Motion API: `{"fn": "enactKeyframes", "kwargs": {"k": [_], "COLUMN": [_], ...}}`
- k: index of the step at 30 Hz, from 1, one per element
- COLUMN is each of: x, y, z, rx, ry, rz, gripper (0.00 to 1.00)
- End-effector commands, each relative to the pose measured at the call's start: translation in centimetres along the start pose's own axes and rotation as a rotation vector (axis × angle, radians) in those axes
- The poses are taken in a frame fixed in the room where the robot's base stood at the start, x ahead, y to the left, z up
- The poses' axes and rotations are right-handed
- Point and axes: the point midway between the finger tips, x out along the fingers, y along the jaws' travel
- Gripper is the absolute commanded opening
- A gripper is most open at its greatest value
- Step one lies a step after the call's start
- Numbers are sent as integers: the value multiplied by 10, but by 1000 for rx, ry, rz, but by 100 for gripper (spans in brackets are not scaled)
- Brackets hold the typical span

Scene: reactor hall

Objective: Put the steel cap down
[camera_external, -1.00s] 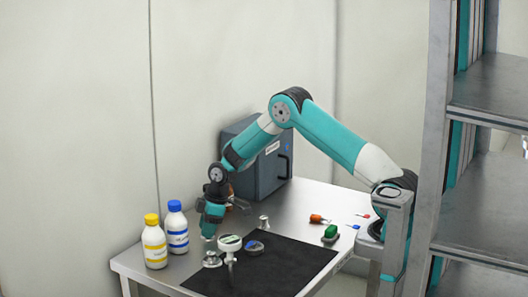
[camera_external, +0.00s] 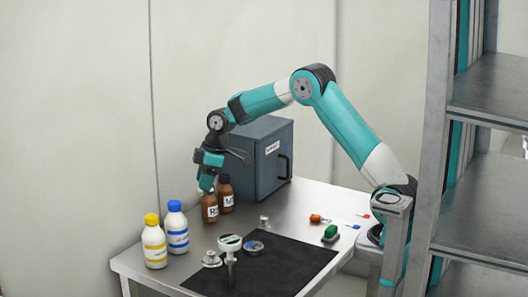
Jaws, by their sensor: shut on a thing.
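My gripper (camera_external: 206,188) is shut and hangs in the air over the back left of the steel table, in line with the top of the left brown bottle (camera_external: 209,207). What it holds is too small and hidden to make out; I take it to be the steel cap. A round steel fitting (camera_external: 211,260) with a raised middle stands at the left of the black mat (camera_external: 285,262). A small steel piece (camera_external: 265,222) stands at the mat's back edge.
A white-headed piece on a stem (camera_external: 230,243) and a blue-marked round piece (camera_external: 254,247) are on the mat. Yellow-capped (camera_external: 153,244) and blue-capped (camera_external: 177,230) bottles stand left. A second brown bottle (camera_external: 226,194) and a grey cabinet (camera_external: 261,158) stand behind. The mat's right part is clear.

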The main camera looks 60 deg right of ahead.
Motion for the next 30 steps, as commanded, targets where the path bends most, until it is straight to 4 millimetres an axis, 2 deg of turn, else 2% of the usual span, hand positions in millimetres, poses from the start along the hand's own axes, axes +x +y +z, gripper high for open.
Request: {"fn": "enactKeyframes", "kwargs": {"k": [1,4,11,14,16,20,24,30], "x": [-11,-27,-44,-48,-51,-64,-86,-113], "y": [1,1,0,7,17,48,82,108], "z": [-4,-9,-14,-6,7,51,116,201], "rx": [-2,-1,-1,2,6,10,7,-2], "ry": [4,2,1,-1,-3,-7,-8,-6], "rz": [3,2,1,1,1,1,0,-4], "gripper": [10,10,10,10,10,10,10,10]}}
